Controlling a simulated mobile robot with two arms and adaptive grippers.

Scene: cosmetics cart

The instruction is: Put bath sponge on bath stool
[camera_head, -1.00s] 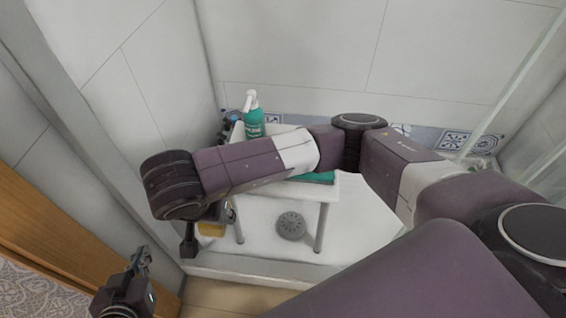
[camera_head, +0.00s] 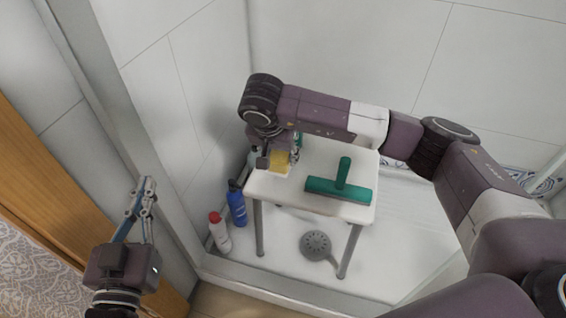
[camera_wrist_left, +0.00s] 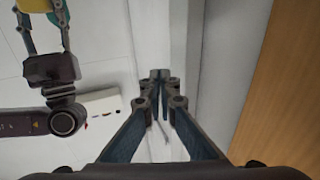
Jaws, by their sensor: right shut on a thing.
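The yellow bath sponge (camera_head: 279,164) is held between the fingers of my right gripper (camera_head: 279,157), at the left end of the white bath stool (camera_head: 325,157). I cannot tell whether the sponge touches the stool top. The sponge also shows at the top left of the left wrist view (camera_wrist_left: 32,5), with the right gripper's fingers around it. My left gripper (camera_head: 146,186) is away to the left, outside the shower tray, with its fingertips together and nothing between them; it also shows in the left wrist view (camera_wrist_left: 160,75).
A teal squeegee (camera_head: 340,188) lies on the stool's right half. A grey shower head (camera_head: 316,245) lies on the shower tray (camera_head: 395,240) below. A blue bottle (camera_head: 237,205) and a white bottle with a red cap (camera_head: 219,234) stand left of the stool. Glass is at right.

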